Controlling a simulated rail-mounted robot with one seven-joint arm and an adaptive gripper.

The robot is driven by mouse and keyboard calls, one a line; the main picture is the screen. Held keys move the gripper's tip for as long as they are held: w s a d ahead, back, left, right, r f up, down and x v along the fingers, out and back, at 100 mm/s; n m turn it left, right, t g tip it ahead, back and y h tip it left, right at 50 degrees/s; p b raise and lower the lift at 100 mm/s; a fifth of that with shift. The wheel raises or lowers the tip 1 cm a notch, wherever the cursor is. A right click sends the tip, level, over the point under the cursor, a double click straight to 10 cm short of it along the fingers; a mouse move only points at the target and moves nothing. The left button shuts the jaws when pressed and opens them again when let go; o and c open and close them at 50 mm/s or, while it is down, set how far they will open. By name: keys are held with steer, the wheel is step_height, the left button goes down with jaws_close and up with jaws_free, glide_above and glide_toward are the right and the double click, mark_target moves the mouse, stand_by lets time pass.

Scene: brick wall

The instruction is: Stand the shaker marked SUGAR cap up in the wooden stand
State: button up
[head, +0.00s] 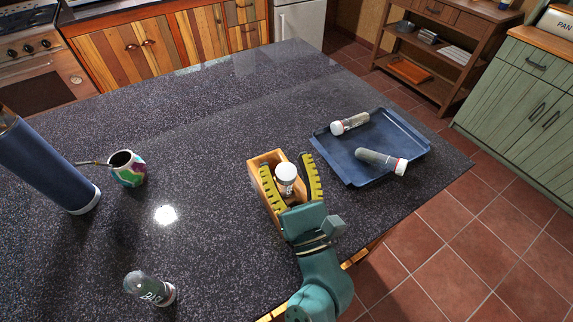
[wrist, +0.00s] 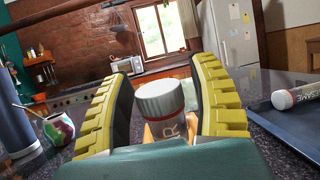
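A shaker with a white cap (head: 286,172) stands upright, cap up, in the wooden stand (head: 264,158). My gripper (head: 285,164) is around this shaker, with one yellow finger on each side. In the wrist view the fingers (wrist: 162,72) are spread apart, with gaps between them and the shaker. The shaker's lower part is hidden by the stand and my gripper.
A blue tray (head: 333,153) at right holds two lying shakers (head: 352,122) (head: 377,159); one reads SESAME in the wrist view (wrist: 298,96). Another shaker (head: 150,288) is at front left, its label unclear. A blue bottle (head: 45,165) and colourful cup (head: 128,168) stand at left.

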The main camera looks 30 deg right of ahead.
mark_target(288, 189)
step_height(288, 189, down, 4)
steer(key=shift+w+a+r+y, duration=0.1)
steer(key=shift+y, duration=0.2)
steer(key=s, duration=0.7)
steer(key=s+a+f, duration=0.1)
steer(key=s, duration=0.3)
steer(key=shift+s, duration=0.2)
steer(key=shift+w, duration=0.1)
steer(key=shift+r, duration=0.1)
